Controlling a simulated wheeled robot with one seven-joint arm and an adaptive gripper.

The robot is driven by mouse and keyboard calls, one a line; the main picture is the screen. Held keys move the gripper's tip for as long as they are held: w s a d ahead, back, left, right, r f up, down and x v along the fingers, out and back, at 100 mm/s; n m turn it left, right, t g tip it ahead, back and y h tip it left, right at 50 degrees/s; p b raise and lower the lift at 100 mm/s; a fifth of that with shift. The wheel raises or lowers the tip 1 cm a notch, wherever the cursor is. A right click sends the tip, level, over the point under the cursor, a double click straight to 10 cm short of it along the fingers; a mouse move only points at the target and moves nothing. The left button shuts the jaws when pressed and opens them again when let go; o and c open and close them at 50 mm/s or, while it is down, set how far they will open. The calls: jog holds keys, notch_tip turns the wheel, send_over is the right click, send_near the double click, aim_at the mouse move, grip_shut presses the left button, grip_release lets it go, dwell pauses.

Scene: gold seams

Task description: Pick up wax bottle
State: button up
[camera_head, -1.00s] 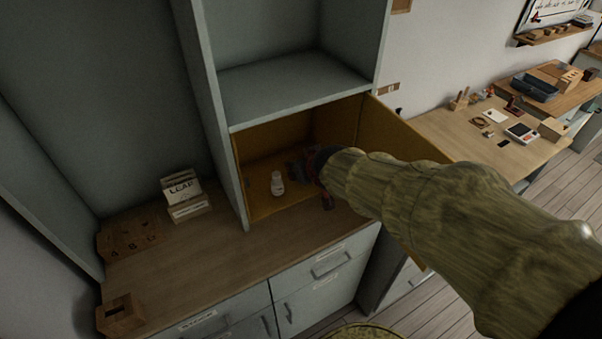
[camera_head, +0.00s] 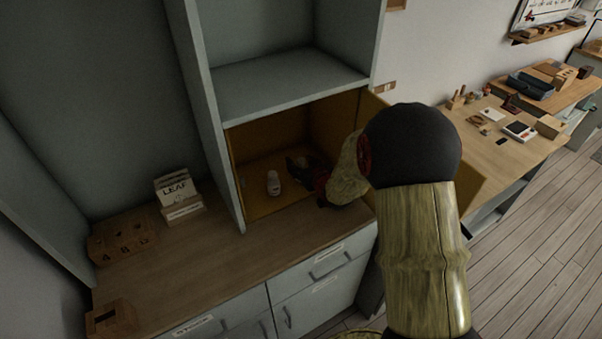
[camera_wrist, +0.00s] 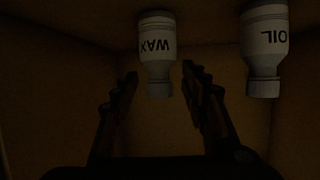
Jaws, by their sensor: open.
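The wax bottle (camera_wrist: 156,48) is white with a grey cap and dark lettering. It shows upside down in the wrist view, between the two fingertips of my gripper (camera_wrist: 160,72) or just beyond them. I cannot tell whether the fingers touch it. The gripper is open. In the head view my gripper (camera_head: 302,168) is inside the yellow-lined cabinet compartment (camera_head: 250,160), coming in from the right. One small white bottle (camera_head: 273,183) stands to its left there; its label is too small to read.
An oil bottle (camera_wrist: 264,48) stands close beside the wax bottle, right of the fingers in the wrist view. The compartment's walls and shelf above enclose my gripper. Its open door (camera_head: 480,180) is on the right. The wooden counter (camera_head: 240,260) in front is mostly clear.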

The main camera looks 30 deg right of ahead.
jog(key=shift+b+x, duration=0.35)
jog(key=shift+x, duration=1.6)
jog(key=shift+r, duration=0.15)
jog(key=shift+c, duration=0.9)
grip_shut()
